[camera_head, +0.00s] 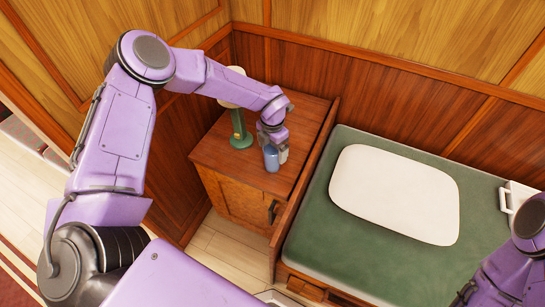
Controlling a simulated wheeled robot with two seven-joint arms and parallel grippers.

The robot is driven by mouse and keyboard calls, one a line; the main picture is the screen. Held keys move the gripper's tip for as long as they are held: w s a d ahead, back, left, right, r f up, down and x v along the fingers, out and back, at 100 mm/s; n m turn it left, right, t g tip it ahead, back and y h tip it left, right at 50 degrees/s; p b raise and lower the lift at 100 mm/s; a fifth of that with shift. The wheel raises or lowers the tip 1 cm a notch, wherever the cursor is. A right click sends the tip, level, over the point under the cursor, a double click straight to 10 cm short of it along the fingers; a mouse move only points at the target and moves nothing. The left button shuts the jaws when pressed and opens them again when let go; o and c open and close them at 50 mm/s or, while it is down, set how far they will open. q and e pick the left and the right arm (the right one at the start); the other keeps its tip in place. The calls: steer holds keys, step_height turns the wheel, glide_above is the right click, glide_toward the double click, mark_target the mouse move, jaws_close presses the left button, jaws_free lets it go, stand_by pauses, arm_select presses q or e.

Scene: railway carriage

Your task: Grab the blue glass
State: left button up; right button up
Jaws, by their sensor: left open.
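The blue glass (271,159) stands upright on the small wooden cabinet (216,155), near its front edge. My left gripper (274,145) reaches down from above, right at the glass. Its jaws are open, and the glass shows just below and in front of them. I cannot tell whether the fingers touch it or stand around it. A small pale shape shows just right of the glass and is too small to make out. Part of my right arm shows at the bottom right corner, but its gripper is not visible.
A green lamp (240,138) with a pale shade stands on the cabinet left of the glass, partly behind my left arm. A wooden panel separates the cabinet from a green berth (335,232) with a white pillow (395,193). Wood-panelled walls close the back.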

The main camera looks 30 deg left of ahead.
arm_select(q)
steer(key=shift+f, duration=0.65)
steer(key=c, duration=1.2)
steer(key=shift+o, duration=0.2)
